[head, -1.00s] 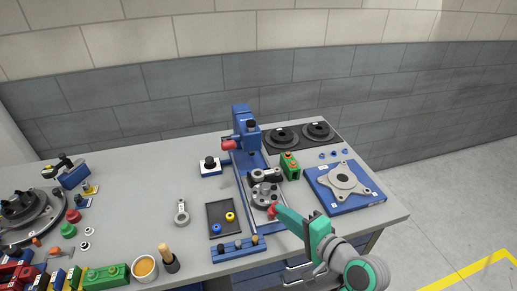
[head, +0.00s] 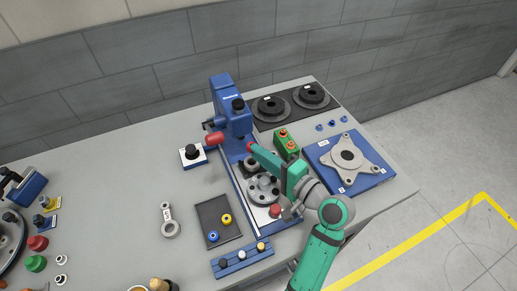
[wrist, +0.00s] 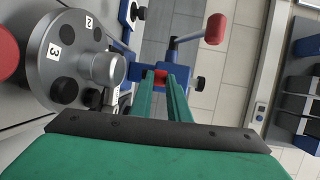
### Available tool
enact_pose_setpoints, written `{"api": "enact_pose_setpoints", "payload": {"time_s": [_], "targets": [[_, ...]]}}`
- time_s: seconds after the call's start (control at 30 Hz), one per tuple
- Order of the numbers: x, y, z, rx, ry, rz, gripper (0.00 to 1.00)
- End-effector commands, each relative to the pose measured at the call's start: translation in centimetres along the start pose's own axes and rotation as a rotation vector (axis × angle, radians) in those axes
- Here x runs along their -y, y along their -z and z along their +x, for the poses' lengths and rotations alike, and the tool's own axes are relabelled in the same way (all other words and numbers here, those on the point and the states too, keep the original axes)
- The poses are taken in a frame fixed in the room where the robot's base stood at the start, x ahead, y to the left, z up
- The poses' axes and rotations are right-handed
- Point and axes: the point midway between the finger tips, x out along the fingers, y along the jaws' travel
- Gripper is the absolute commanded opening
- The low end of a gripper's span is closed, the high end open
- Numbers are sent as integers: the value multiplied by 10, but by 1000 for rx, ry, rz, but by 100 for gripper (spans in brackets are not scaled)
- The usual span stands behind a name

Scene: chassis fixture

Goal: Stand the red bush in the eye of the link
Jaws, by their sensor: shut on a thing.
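The red bush (head: 250,146) is at the tip of my gripper, and it also shows small between the fingertips in the wrist view (wrist: 160,77). My gripper (head: 256,151) is shut on it, in front of the blue press. A grey link (head: 168,216) with a ring-shaped eye lies flat on the table to the left, well apart from my gripper. A grey and dark part (head: 251,163) sits on the blue fixture just below the gripper tip, partly hidden; I cannot tell whether it is also a link.
The blue press (head: 225,105) has a red-handled lever (head: 214,138). A grey numbered disc (head: 262,189) and a red knob (head: 275,211) lie under my arm. A green block (head: 287,145) stands close right. A dark tray (head: 207,210) holds yellow and blue rings.

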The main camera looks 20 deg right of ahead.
Motion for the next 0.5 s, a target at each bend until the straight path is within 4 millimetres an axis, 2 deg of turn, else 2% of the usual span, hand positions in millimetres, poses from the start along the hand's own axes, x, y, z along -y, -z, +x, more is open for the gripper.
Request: {"api": "enact_pose_setpoints", "payload": {"time_s": [0.5], "targets": [[-36, 0, 4, 1, -1, 2, 0]]}}
